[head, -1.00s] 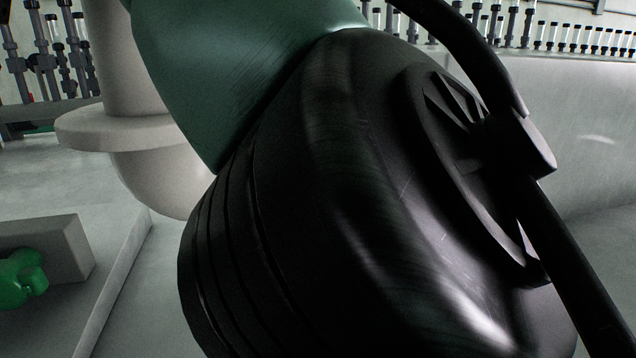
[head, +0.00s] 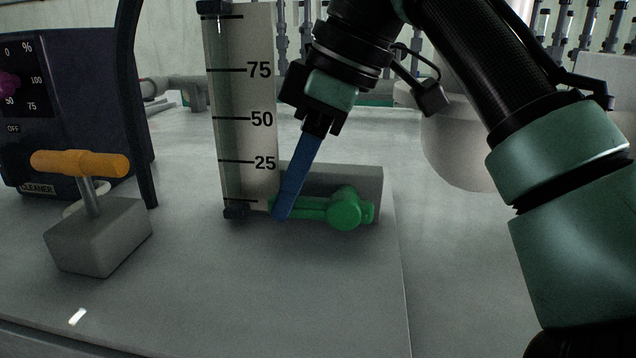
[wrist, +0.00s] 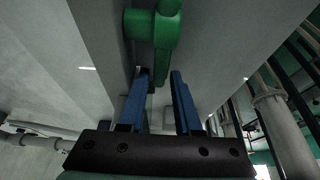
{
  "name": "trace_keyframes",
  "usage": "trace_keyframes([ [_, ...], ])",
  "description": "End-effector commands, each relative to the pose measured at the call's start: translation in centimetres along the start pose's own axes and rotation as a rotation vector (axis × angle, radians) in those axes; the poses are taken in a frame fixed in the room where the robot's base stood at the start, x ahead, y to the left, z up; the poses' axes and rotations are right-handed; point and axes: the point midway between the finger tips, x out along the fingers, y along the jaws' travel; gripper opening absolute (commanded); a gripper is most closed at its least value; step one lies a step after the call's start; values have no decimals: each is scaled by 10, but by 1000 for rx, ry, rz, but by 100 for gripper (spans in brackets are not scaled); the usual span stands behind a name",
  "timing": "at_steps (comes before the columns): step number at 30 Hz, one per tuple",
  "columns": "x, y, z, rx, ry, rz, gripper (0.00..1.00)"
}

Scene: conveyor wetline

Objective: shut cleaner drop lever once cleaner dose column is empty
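The dose column (head: 217,110) stands upright in the head view against a pale scale plate (head: 256,140) marked 75, 50 and 25. I see no coloured liquid in its tube, though the glass is dim. A green lever (head: 345,209) sits at the column's foot on a grey block, its bar lying level and pointing left. It also shows in the wrist view (wrist: 153,28). My gripper (head: 281,213) reaches down to the bar's left part. In the wrist view its two blue fingers (wrist: 160,78) are apart, with the bar between their tips and a gap at the right finger.
A dark box (head: 75,110) labelled CLEANER, with a percent dial, stands at the left. In front of it, an orange T-handle (head: 80,163) rises from a grey block (head: 98,238). A dark hose (head: 133,100) runs beside the box.

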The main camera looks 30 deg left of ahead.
Motion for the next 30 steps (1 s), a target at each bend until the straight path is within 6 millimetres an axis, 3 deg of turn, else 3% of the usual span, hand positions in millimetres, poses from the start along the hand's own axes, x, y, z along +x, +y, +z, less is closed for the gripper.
trace_keyframes([
  [8, 0, 0, 1, 1, 0, 0, 32],
  [14, 0, 0, 1, 0, 0, 0, 0],
  [30, 0, 0, 0, 0, 1, 1, 0],
])
